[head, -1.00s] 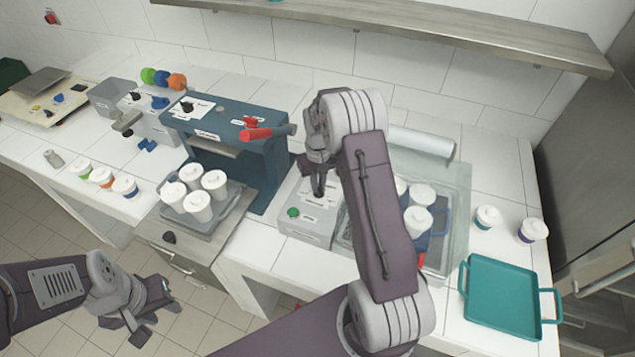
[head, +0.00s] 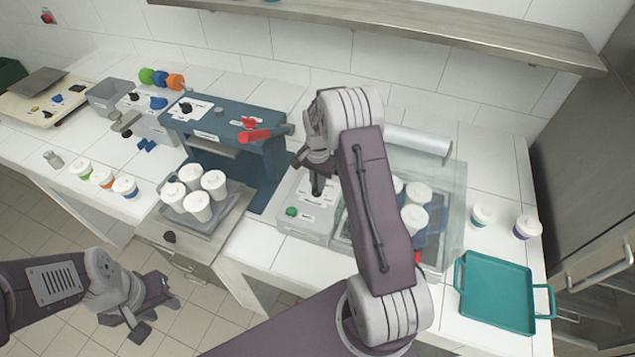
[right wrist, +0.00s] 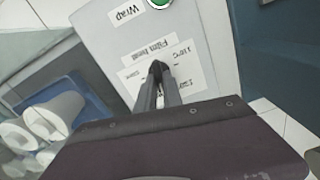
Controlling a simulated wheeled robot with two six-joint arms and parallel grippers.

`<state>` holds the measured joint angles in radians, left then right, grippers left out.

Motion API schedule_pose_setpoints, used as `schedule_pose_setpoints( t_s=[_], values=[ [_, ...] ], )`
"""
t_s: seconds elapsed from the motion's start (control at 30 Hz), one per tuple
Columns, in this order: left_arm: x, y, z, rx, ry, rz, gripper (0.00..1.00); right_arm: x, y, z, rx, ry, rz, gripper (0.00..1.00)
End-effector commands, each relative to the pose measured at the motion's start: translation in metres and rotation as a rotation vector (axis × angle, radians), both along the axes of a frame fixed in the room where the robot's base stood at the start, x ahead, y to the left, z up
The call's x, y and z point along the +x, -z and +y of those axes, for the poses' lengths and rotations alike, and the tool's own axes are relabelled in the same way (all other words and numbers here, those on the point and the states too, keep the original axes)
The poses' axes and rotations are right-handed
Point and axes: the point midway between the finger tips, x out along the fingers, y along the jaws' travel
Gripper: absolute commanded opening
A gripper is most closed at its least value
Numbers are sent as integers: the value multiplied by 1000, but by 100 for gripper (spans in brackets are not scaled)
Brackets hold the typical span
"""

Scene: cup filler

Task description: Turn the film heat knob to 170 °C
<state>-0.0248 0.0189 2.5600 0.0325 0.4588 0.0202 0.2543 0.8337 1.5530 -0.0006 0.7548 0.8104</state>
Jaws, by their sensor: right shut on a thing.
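The grey wrapper box (head: 300,228) has a green button (head: 291,211) and white labels. In the right wrist view its "Film heat" label (right wrist: 140,47) appears upside down, with a temperature label (right wrist: 180,54) beside it. My right gripper (head: 317,190) points down at the box top. In the right wrist view its fingertips (right wrist: 159,70) are close together at the labels, shut on the film heat knob, which is mostly hidden between them. The knob's exact setting cannot be read. My left gripper (head: 156,318) hangs open and empty before the counter.
A blue machine with a red lever (head: 255,135) stands left of the box, with several white cups on a tray (head: 205,233) in front. Right of the box are a clear-walled bay with cups (head: 413,218) and a teal tray (head: 496,292). A shelf (head: 430,30) runs above.

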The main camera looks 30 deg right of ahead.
Motion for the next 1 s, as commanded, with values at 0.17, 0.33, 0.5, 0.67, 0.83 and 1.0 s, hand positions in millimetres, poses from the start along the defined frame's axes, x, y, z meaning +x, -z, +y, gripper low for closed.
schedule_pose_setpoints(
  t_s=[0.17,0.33,0.5,0.67,0.83,1.0],
  values=[
    [0,-3,0,0,0,0,36,-1,-1,0,1,166,1,0],
    [0,-4,0,0,0,0,36,-1,-1,0,0,327,2,0],
    [0,-5,0,0,0,0,36,-2,-1,0,1,489,2,0],
    [0,-6,0,0,0,0,36,-2,-1,0,1,640,1,0],
    [0,-8,0,0,0,0,36,-3,-1,1,0,802,0,0],
    [0,-8,0,0,0,0,36,-3,-1,1,1,960,-1,0]
  ],
)
